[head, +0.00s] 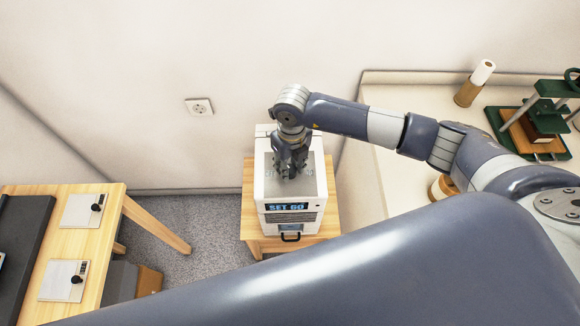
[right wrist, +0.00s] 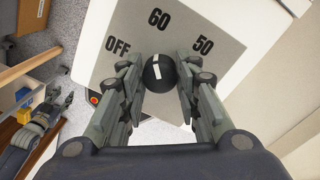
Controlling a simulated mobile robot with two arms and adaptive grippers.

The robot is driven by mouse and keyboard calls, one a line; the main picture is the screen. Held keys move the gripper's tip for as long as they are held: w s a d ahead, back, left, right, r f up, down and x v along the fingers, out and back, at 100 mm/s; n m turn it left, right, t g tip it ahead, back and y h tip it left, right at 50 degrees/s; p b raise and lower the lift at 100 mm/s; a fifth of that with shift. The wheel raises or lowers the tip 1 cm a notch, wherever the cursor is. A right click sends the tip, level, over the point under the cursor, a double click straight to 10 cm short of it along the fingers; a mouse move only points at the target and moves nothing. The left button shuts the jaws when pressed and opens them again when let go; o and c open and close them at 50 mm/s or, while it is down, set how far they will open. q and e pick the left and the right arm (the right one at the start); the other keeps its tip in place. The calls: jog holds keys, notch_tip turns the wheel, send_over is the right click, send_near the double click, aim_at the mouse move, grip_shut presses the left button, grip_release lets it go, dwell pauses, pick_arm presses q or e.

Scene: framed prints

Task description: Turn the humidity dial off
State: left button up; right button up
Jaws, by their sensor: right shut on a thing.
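The humidity dial is a round black knob (right wrist: 158,73) with a white line, on a grey plate marked OFF, 60 and 50. In the right wrist view its line points about at the 60, with OFF to the left. The plate is on top of a white box (head: 265,217), whose front display (head: 286,206) reads SET 60. My right gripper (head: 288,172) reaches down onto the box top and is shut on the knob, a finger on each side. In the head view the gripper hides the knob. My left gripper (right wrist: 60,98) shows small at the left of the right wrist view.
The box stands on a small wooden table (head: 250,240) by the wall. A wooden table (head: 125,200) with two white plates bearing black knobs is at left. A pale counter (head: 385,180) at right holds a green press (head: 535,130) and a roll (head: 468,92).

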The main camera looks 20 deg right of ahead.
aim_at(290, 167)
jog(key=n+b, duration=0.3)
jog(key=b, duration=0.1)
jog(key=n+b, duration=0.4)
jog(key=shift+f+n+b, duration=0.2)
jog(key=shift+n+b, duration=0.1)
jog(key=shift+b, duration=0.05)
jog(key=shift+a+r+n+b, duration=0.1)
jog(key=shift+r+n+b, duration=0.1)
jog(key=shift+n+b, duration=0.9)
jog(key=o, duration=1.1)
jog(key=shift+c, duration=0.2)
notch_tip(290, 167, up, 12)
jog(key=shift+w, duration=0.15)
